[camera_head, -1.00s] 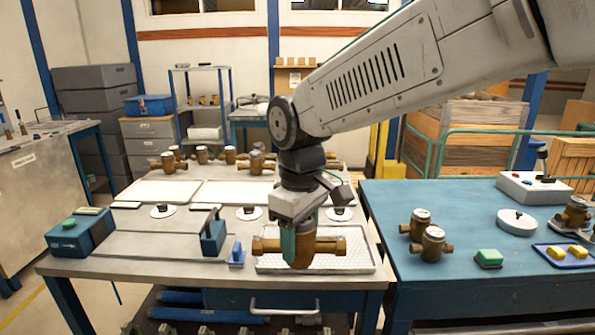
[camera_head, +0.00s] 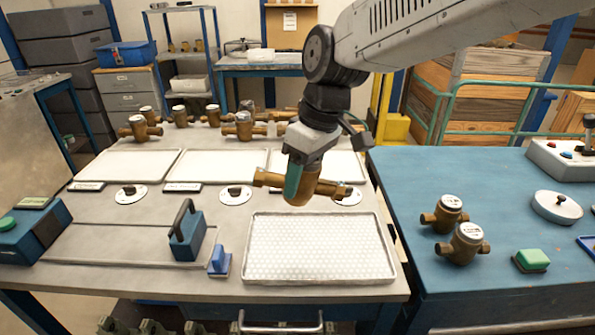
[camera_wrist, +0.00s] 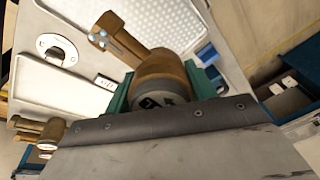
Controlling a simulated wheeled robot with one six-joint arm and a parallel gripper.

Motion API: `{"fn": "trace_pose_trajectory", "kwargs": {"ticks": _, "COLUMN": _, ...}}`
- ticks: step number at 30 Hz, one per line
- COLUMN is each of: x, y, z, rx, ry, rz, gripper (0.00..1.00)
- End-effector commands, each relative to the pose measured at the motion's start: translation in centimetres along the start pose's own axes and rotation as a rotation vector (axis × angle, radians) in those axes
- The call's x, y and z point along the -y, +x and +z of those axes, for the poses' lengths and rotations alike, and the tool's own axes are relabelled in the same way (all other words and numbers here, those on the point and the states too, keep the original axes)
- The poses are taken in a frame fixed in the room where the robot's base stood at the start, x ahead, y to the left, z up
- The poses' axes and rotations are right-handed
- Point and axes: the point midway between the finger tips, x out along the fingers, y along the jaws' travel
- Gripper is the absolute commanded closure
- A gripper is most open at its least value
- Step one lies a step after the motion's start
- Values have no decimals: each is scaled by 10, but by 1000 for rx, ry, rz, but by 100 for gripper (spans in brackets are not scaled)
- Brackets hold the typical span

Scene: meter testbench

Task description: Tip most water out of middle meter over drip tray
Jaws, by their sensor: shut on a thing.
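My gripper (camera_head: 298,178) is shut on a brass meter (camera_head: 325,187) and holds it in the air. In the head view the meter's pipe ends slope slightly down to the right, and its rounded body hangs lowest. The white drip tray (camera_head: 318,277) lies on the grey bench, below and nearer than the meter in the picture. In the wrist view the green fingers grip both sides of the meter (camera_wrist: 160,70); its dark round cap faces the camera and one pipe end points up-left. No water is visible.
White trays (camera_head: 127,165) and several brass meters (camera_head: 140,128) are behind. Two meters (camera_head: 466,243) stand on the blue table at right.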

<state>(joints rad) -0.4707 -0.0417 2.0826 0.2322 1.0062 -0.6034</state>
Motion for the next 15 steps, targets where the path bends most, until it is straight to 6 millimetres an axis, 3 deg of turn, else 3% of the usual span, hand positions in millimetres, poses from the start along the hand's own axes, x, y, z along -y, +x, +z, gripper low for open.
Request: {"fn": "trace_pose_trajectory", "kwargs": {"ticks": 15, "x": -15, "y": 6, "z": 22, "rx": -387, "ry": 8, "rz": -260, "gripper": 92}}
